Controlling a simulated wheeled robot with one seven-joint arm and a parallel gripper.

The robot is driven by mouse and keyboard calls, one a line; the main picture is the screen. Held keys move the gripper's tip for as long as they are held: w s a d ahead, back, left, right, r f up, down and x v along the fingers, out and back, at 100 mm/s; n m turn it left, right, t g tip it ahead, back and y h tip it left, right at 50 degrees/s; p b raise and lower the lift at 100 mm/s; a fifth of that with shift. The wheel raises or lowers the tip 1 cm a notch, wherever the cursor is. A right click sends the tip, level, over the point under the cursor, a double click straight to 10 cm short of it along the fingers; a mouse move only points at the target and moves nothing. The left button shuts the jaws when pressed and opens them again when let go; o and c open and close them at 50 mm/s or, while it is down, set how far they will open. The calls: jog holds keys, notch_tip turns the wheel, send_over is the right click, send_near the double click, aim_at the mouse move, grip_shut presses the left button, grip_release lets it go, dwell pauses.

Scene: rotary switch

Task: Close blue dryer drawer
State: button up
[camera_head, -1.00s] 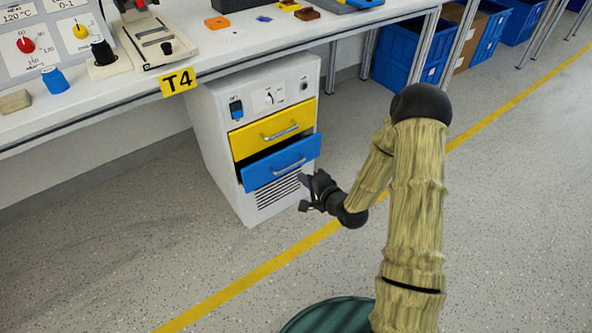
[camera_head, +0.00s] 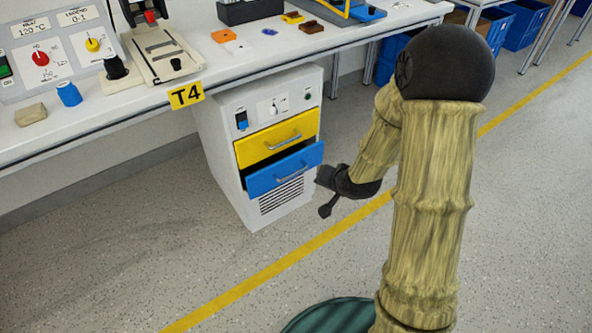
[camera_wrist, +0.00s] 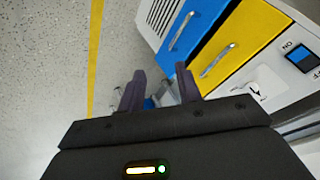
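The blue drawer (camera_head: 270,180) is the lower drawer of a white cabinet (camera_head: 215,150). It juts out a little, with a dark gap along its top and left side. Its silver handle (camera_head: 291,168) is on the front. In the wrist view the blue drawer (camera_wrist: 199,22) is at the top, past the fingers. My gripper (camera_head: 324,195) is just right of the blue drawer and slightly lower in the head view. In the wrist view my gripper (camera_wrist: 160,84) has its two fingers apart with nothing held between them. Contact with the drawer is not visible.
A yellow drawer (camera_head: 255,150) sits above the blue one and looks closed. The workbench (camera_head: 110,110) overhangs the cabinet at the left and back. Open floor (camera_head: 130,265) with a yellow line lies in front. Blue crates (camera_head: 522,24) stand at the back right.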

jog(key=s+d+r+n+g+h+p, duration=0.2)
jog(key=s+r+n+g+p, duration=0.1)
jog(key=s+r, duration=0.9)
jog(key=s+n+g, duration=0.1)
jog(key=s+g, duration=0.1)
jog(key=s, duration=0.2)
jog(key=shift+r+n+p, duration=0.3)
jog(key=shift+r+n, duration=0.1)
jog(key=shift+s, duration=0.15)
